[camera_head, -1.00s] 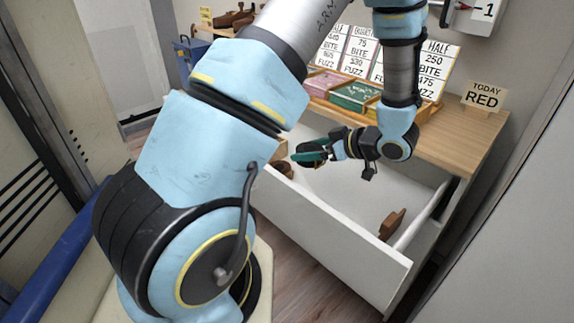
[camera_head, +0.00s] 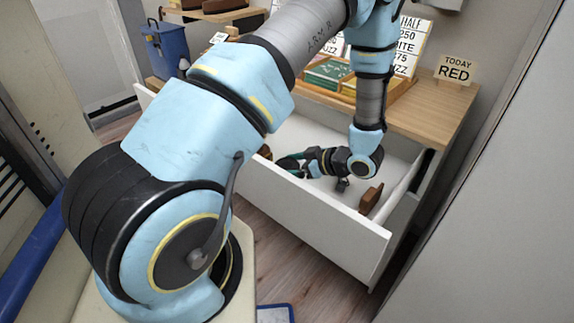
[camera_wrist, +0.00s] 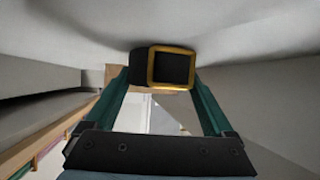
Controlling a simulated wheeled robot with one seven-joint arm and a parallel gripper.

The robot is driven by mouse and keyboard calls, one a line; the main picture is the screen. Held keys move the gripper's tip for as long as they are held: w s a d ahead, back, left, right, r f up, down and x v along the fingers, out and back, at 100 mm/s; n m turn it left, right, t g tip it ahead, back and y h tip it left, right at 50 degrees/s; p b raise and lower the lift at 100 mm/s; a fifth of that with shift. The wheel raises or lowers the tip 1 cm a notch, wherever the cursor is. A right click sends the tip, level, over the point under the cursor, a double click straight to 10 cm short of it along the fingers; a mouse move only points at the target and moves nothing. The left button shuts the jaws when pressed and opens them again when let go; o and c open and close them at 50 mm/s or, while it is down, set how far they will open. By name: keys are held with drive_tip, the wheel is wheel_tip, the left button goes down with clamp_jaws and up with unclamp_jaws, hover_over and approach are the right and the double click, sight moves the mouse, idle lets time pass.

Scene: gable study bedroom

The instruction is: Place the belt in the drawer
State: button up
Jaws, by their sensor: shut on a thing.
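The belt (camera_wrist: 174,68) is a black roll with a gold square buckle. In the wrist view it sits between the tips of my gripper's green fingers (camera_wrist: 160,80). My gripper (camera_head: 288,166) is shut on it. In the head view my gripper reaches down inside the open white drawer (camera_head: 305,216), just behind its front panel. The front panel and the fingers hide most of the belt there. I cannot tell whether the belt touches the drawer bottom.
A brown wooden object (camera_head: 371,198) lies in the drawer's right part. The wooden desk top (camera_head: 425,112) above carries a tray of green items (camera_head: 328,72) and a sign reading TODAY RED (camera_head: 455,72). A blue bin (camera_head: 167,48) stands at the left.

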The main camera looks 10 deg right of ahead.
drive_tip(key=o, duration=1.2)
drive_tip(key=shift+f, duration=0.1)
drive_tip(key=shift+o, duration=0.2)
